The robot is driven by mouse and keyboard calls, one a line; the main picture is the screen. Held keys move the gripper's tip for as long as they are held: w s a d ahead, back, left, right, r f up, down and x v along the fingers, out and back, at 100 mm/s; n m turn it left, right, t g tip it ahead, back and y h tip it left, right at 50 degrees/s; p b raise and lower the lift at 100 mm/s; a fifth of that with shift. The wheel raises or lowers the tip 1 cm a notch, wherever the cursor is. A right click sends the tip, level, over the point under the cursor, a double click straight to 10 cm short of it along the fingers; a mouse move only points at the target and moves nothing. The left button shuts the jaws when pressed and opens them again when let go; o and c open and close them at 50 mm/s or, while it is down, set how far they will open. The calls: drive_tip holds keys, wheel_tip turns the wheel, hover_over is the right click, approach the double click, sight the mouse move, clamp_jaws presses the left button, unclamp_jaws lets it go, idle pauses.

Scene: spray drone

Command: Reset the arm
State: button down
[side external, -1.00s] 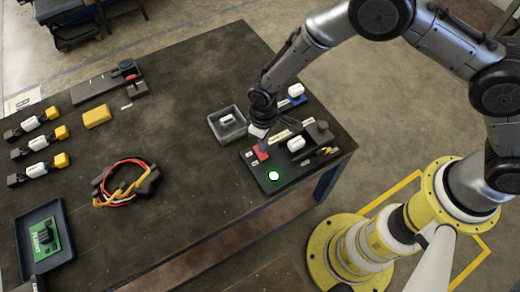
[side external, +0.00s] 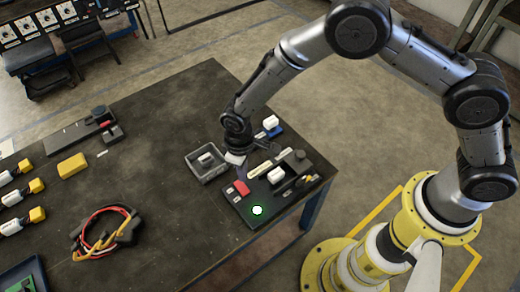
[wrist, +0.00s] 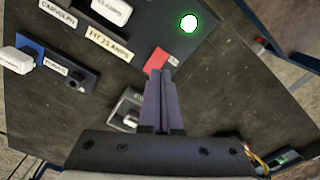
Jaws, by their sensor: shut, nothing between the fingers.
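My gripper (wrist: 159,72) is shut and empty, its dark fingers pressed together, pointing down over the dark panel (wrist: 222,12). In the side external view, my gripper (side external: 240,172) is over the panel's left end, near the red part (side external: 241,187). The red part also shows in the wrist view (wrist: 155,60), just beyond the fingertips; I cannot tell whether they touch it. A round light (side external: 257,210) on the panel is lit, white with a green rim. It also shows in the wrist view (wrist: 188,23).
A grey tray (side external: 196,175) with a white-topped piece stands left of the panel. A blue holder (side external: 275,131) is behind it. Red and yellow cables (side external: 104,230), a yellow block (side external: 72,166) and several white-and-yellow pieces lie at left. The table's middle is clear.

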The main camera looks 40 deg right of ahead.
drive_tip(key=w+d+r+m+t, duration=0.1)
drive_tip(key=w+d+r+t, duration=0.1)
drive_tip(key=w+r, duration=0.45)
drive_tip(key=s+d+r+m+t, duration=0.1)
drive_tip(key=d+r, duration=0.3)
drive_tip(key=r, duration=0.3)
drive_tip(key=s+d+r+m+t+y, duration=0.1)
drive_tip(key=d+r, duration=0.3)
drive_tip(key=r, duration=0.4)
drive_tip(key=s+d+r+m+t, duration=0.1)
drive_tip(key=d+r, duration=0.4)
drive_tip(key=r, duration=0.2)
drive_tip(key=s+d+r+m+t, duration=0.1)
drive_tip(key=s+d+r, duration=0.3)
drive_tip(key=s, duration=0.2)
drive_tip(key=s+d+r+t, duration=0.1)
drive_tip(key=s+d+r, duration=0.3)
drive_tip(key=s, duration=0.2)
drive_tip(key=s+d+f, duration=0.1)
drive_tip(key=s+f, duration=0.1)
drive_tip(key=s, duration=0.5)
drive_tip(key=s+d+f+m+g+h, duration=0.1)
drive_tip(key=s+d+f, duration=0.1)
drive_tip(key=s, duration=0.4)
drive_tip(key=shift+s+f, duration=0.35)
drive_tip(key=shift+f, duration=0.15)
